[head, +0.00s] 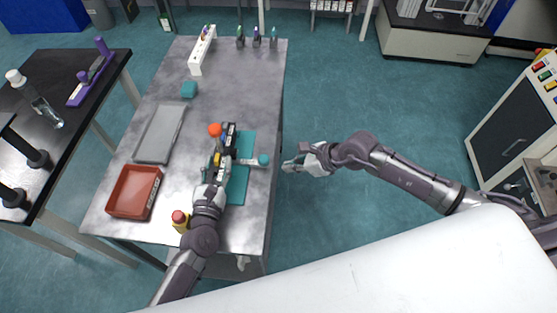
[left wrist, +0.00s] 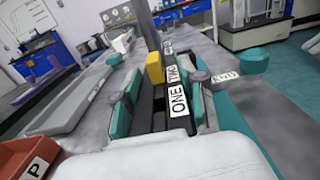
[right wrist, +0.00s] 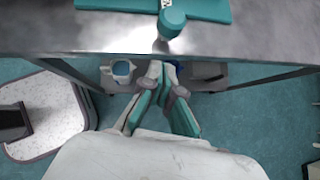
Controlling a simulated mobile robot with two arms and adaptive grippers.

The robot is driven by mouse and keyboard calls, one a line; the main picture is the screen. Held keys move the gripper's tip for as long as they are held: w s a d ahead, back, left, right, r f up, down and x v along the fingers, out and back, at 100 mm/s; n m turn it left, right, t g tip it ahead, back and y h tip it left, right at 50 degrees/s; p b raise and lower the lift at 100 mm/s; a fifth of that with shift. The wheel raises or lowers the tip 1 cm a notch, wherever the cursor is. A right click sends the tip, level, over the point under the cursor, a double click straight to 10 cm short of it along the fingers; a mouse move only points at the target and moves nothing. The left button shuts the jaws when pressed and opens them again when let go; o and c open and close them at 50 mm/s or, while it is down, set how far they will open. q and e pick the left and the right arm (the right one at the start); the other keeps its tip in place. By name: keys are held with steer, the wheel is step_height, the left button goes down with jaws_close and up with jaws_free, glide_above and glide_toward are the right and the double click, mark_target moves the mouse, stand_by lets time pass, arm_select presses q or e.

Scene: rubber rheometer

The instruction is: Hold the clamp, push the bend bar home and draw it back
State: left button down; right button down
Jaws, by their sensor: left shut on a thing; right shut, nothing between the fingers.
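The clamp (head: 229,138) is a dark fixture on a teal base plate (head: 240,184) on the grey table. In the left wrist view its black body carries labels ONE and TWO (left wrist: 178,98) and a yellow block (left wrist: 155,68). My left gripper (head: 217,166) is shut on the clamp, its teal-padded fingers on either side. The bend bar (head: 246,161) sticks out to the right with a teal knob (head: 263,160) at its end. The knob also shows in the right wrist view (right wrist: 172,22). My right gripper (head: 290,165) is shut and empty, off the table's right edge, apart from the knob.
A red tray (head: 133,191), a grey tray (head: 159,133) and a red-capped yellow bottle (head: 180,221) stand left of the clamp. A teal block (head: 189,89) and a white rack (head: 202,50) are further back. Free floor lies right of the table.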

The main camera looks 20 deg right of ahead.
steer(key=shift+w+a+r, duration=0.1)
steer(key=shift+w+a, duration=0.45)
steer(key=shift+a, duration=0.2)
steer(key=shift+w+a, duration=0.55)
steer(key=shift+a, duration=0.2)
steer(key=a, duration=0.1)
steer(key=w+a, duration=0.1)
steer(key=a, duration=0.2)
steer(key=shift+w+a+r, duration=0.1)
steer(key=shift+w+a, duration=0.1)
steer(key=shift+w, duration=0.1)
steer(key=s+d, duration=0.3)
steer(key=d, duration=0.1)
glide_toward(262, 161)
steer(key=s+d, duration=0.2)
steer(key=d, duration=0.1)
steer(key=shift+s+d+r, duration=0.15)
steer(key=shift+s+d, duration=0.05)
steer(key=shift+s, duration=0.15)
steer(key=c, duration=1.9)
jaws_free()
